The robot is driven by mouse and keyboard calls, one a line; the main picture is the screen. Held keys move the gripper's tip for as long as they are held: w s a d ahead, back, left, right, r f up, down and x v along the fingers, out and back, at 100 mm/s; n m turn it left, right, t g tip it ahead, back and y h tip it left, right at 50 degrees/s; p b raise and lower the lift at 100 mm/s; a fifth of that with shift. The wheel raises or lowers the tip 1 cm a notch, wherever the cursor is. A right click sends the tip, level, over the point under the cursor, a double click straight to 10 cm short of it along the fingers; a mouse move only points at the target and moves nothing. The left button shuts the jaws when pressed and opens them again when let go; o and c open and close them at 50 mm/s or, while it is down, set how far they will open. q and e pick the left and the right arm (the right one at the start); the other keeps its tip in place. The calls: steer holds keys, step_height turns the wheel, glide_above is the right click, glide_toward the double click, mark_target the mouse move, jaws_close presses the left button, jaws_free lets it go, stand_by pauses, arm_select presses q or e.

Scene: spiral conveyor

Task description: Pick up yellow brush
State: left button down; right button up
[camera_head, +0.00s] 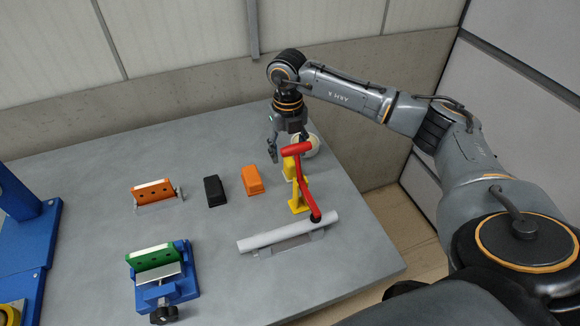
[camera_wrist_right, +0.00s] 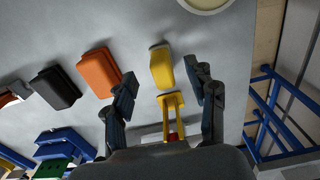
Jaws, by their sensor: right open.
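The yellow brush (camera_head: 289,170) lies on the grey table, partly hidden behind a red-handled tool in the head view. In the right wrist view the yellow brush (camera_wrist_right: 162,68) has a dark edge and lies between my two fingers as seen from above. My right gripper (camera_head: 289,150) points down over the far right part of the table, close to the brush. Its fingers also show in the right wrist view (camera_wrist_right: 162,80), spread wide and empty. I cannot tell the exact height of the fingertips above the brush. My left gripper is not in view.
A red tool (camera_head: 304,185) on a yellow stand (camera_head: 298,204) stands close in front of the brush. An orange brush (camera_head: 252,180) and a black brush (camera_head: 214,190) lie left. A pale round dish (camera_head: 313,146) is behind. A grey tube (camera_head: 288,232) and blue vise (camera_head: 163,289) are nearer.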

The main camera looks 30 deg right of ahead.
mark_target(290, 161)
steer(key=f+p, duration=0.1)
steer(key=f, duration=0.1)
steer(key=s+f+p, duration=0.1)
steer(key=f, duration=0.1)
steer(key=shift+s+a+f, duration=0.1)
steer(key=shift+s+f, duration=0.05)
steer(key=shift+f, duration=0.55)
jaws_close()
